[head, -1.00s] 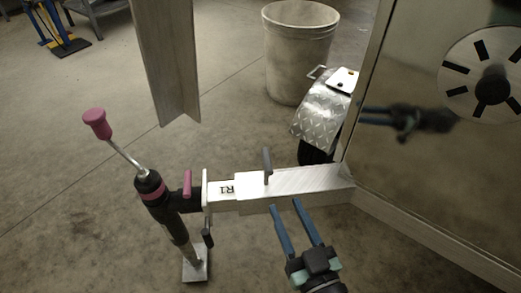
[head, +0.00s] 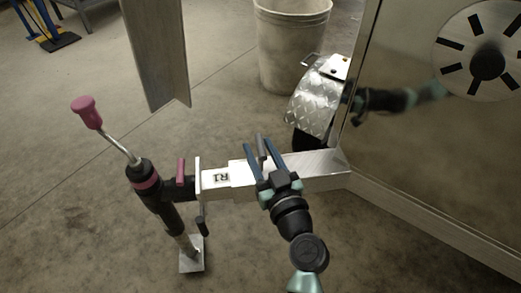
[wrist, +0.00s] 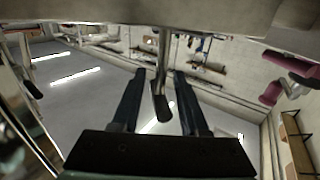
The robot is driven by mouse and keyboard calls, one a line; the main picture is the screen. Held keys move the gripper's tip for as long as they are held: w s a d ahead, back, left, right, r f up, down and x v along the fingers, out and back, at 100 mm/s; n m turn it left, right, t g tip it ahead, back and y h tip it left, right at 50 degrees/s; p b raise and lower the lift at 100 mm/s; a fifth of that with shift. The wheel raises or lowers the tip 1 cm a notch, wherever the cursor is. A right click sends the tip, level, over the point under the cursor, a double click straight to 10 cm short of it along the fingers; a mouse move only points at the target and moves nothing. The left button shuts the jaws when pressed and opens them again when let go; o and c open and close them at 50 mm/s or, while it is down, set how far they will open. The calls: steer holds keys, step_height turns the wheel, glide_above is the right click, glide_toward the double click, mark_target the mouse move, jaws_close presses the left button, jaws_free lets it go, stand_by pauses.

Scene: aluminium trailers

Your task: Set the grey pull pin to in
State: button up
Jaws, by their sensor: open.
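The grey pull pin (head: 261,146) stands up from the top of the aluminium arm marked R1 (head: 216,178). My gripper (head: 259,146) is open over this arm, with one blue finger on each side of the pin. In the wrist view the pin's dark handle (wrist: 161,105) hangs between the two fingers (wrist: 158,75), with a gap visible on both sides. The pin's base is hidden behind my gripper in the head view, so I cannot tell how deep it sits.
A jack with a pink-knobbed crank (head: 87,111) and a pink pin (head: 181,171) stand left of the pin. The shiny trailer wall (head: 430,150) rises at right. A fender (head: 316,103) and a bin (head: 291,55) are behind. A metal post (head: 155,50) hangs at upper left.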

jaws_close()
stand_by(1.4)
